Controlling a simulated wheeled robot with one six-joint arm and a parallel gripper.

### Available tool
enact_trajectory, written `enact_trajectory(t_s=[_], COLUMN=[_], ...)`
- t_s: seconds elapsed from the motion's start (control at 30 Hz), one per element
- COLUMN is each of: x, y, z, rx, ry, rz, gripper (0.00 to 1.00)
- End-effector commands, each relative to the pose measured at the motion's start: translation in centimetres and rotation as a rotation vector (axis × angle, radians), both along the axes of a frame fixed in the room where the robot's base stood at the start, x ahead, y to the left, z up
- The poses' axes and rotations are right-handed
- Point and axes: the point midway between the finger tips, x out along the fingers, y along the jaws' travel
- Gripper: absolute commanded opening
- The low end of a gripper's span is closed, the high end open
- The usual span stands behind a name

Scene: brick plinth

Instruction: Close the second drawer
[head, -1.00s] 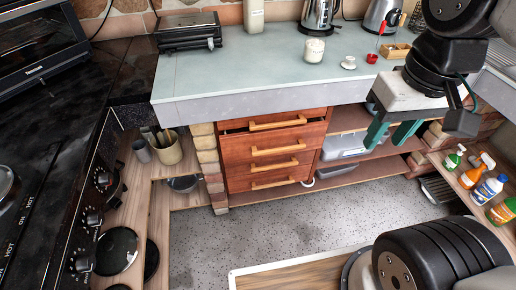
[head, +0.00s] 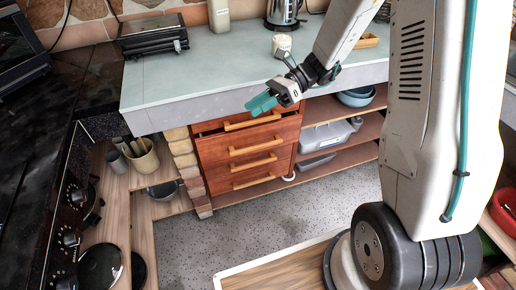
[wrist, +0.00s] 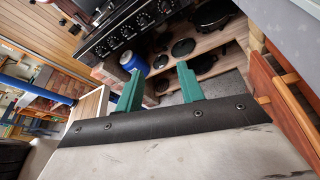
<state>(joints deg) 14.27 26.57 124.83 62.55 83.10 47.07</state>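The wooden drawer unit (head: 247,160) stands under the countertop in the head view, with several stacked fronts and light wooden bar handles. The second drawer (head: 222,148) appears pulled out a little, with a dark gap above its front. My gripper (head: 262,103) is in front of the countertop edge, above and before the drawers, with teal fingers pointing left. In the wrist view my gripper (wrist: 160,88) is open, its fingers apart and nothing between them. A reddish wooden drawer front (wrist: 285,100) with part of a handle shows at the right, apart from the fingers.
The countertop (head: 200,85) overhangs just behind my gripper. Open shelves (head: 345,135) with containers (head: 325,137) are right of the drawers. A utensil pot (head: 142,157) stands on the low left shelf. The speckled floor (head: 270,225) before the drawers is clear.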

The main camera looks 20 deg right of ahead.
Motion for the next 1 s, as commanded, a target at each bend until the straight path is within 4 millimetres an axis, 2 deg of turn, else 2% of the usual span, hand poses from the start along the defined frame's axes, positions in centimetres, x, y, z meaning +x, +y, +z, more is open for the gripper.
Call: enact_trajectory(t_s=[0.03, 0.1, 0.17, 0.3, 0.43, 0.6, 0.7, 0.8, 1.0], x=[1.4, 3.3, 4.7, 7.5, 9.0, 9.3, 9.1, 8.7, 9.2], y=[-0.5, -1.1, -1.8, -3.7, -5.9, -8.4, -9.5, -10.1, -9.7], z=[-2.1, -4.6, -6.9, -13.0, -19.5, -27.3, -30.5, -32.6, -33.8], rx=[0.044, 0.105, 0.16, 0.29, 0.416, 0.566, 0.631, 0.672, 0.697], ry=[0.086, 0.198, 0.294, 0.519, 0.719, 0.934, 1.016, 1.068, 1.097], rz=[-0.07, -0.172, -0.258, -0.455, -0.633, -0.829, -0.909, -0.957, -0.986], gripper=[0.38, 0.38, 0.38, 0.38, 0.38, 0.38, 0.38, 0.38, 0.38])
